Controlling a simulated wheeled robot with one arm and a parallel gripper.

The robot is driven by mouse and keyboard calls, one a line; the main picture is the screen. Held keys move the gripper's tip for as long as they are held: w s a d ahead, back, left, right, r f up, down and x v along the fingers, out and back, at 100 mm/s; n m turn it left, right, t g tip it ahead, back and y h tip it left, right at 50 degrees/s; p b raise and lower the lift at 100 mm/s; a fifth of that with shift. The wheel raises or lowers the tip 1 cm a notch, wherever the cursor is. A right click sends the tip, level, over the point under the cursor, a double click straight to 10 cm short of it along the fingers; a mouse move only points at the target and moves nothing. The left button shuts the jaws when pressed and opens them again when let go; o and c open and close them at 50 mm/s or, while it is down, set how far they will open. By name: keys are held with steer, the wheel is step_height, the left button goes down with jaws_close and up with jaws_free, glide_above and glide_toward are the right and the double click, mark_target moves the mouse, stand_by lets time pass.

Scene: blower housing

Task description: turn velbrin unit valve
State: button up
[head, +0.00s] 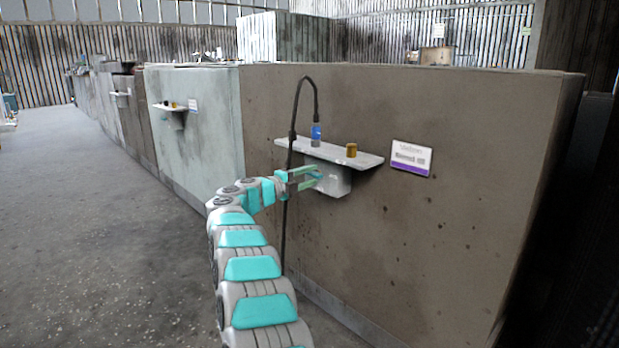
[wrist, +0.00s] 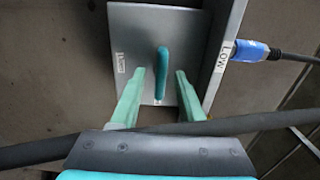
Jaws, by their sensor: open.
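The valve unit is a grey box (head: 328,181) under a wall shelf in the head view; a sign reading something like "Velbrin" (head: 411,158) hangs to its right. In the wrist view the box face (wrist: 130,38) carries a teal upright lever handle (wrist: 162,72). My gripper (head: 316,177) is at the front of the box. In the wrist view my gripper (wrist: 159,74) is open, with one green finger on each side of the handle and a gap on both sides. I cannot tell how deep the fingertips reach along the handle.
A black hose (head: 283,230) hangs in front of the wall; in the wrist view the hose (wrist: 265,121) crosses close to my finger bases. A shelf (head: 330,152) holds a blue connector (head: 316,131) and a brass cylinder (head: 351,150). The floor (head: 110,250) at left is clear.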

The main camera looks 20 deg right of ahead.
steer(key=v, duration=0.7)
steer(key=shift+s+a, duration=0.15)
steer(key=shift+a, duration=0.2)
